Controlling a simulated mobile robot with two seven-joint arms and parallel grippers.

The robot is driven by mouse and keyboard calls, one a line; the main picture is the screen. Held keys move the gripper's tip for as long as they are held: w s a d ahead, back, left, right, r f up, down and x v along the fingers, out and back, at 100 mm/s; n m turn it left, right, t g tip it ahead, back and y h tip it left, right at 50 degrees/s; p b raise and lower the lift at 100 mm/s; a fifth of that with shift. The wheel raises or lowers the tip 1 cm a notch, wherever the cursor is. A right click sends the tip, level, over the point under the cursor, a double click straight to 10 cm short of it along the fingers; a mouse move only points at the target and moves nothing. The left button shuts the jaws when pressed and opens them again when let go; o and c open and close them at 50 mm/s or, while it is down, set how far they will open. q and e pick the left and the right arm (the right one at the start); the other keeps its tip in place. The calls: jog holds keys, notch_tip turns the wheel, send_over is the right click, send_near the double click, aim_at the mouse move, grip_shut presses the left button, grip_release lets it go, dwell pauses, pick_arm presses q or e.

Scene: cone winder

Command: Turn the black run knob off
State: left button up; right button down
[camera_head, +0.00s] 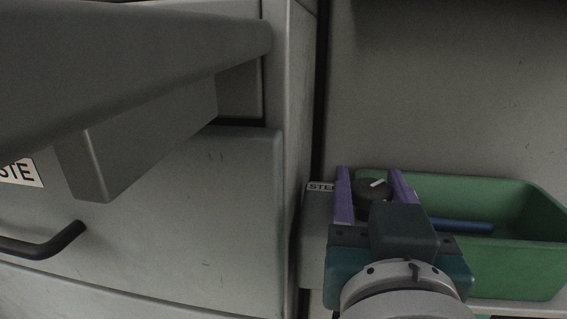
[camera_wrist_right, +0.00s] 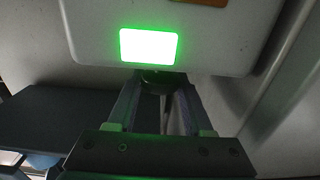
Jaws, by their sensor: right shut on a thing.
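The black run knob (camera_head: 373,189) has a white pointer mark on its face. In the head view it sits between the purple fingers of my right gripper (camera_head: 375,183). My right gripper is shut on the knob, with a finger on each side. In the right wrist view the dark knob (camera_wrist_right: 160,80) shows between the fingertips of the gripper (camera_wrist_right: 156,85), just below a lit green panel. The white mark points toward the upper right in the head view. My left gripper is not in view.
A green bin (camera_head: 508,268) stands right of my right gripper, with a blue rod-like thing (camera_head: 462,225) in it. A grey cabinet with a black handle (camera_head: 42,247) is at the left. A bright green lit panel (camera_wrist_right: 149,46) is above the knob in the wrist view.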

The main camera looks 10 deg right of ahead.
jog(key=shift+r+n+t+y+p, duration=0.15)
jog(key=shift+n+y+p, duration=0.5)
jog(key=shift+y+p, duration=0.4)
jog(key=shift+r+n+t+y+p, duration=0.15)
jog(key=shift+n+y+p, duration=0.5)
jog(key=shift+y+p, duration=0.4)
jog(key=shift+f+n+y+p, duration=0.2)
jog(key=shift+n+y+p, duration=0.35)
jog(key=shift+n+y, duration=0.5)
jog(key=shift+f+n+y, duration=0.1)
jog(key=shift+n+y, duration=0.15)
jog(key=shift+y, duration=0.5)
jog(key=shift+f+n+y+b, duration=0.15)
jog(key=shift+n+y+b, duration=0.5)
jog(key=shift+y, duration=0.45)
jog(key=shift+f+n+g+y+b, duration=0.1)
jog(key=shift+n+g+y+b, duration=0.55)
jog(key=shift+y, duration=0.25)
jog(key=shift+n+g+y+b, duration=0.45)
jog(key=shift+n+y+b, duration=0.2)
jog(key=shift+y, duration=0.35)
jog(key=shift+r, duration=0.2)
jog(key=shift+c, duration=1.6)
grip_release()
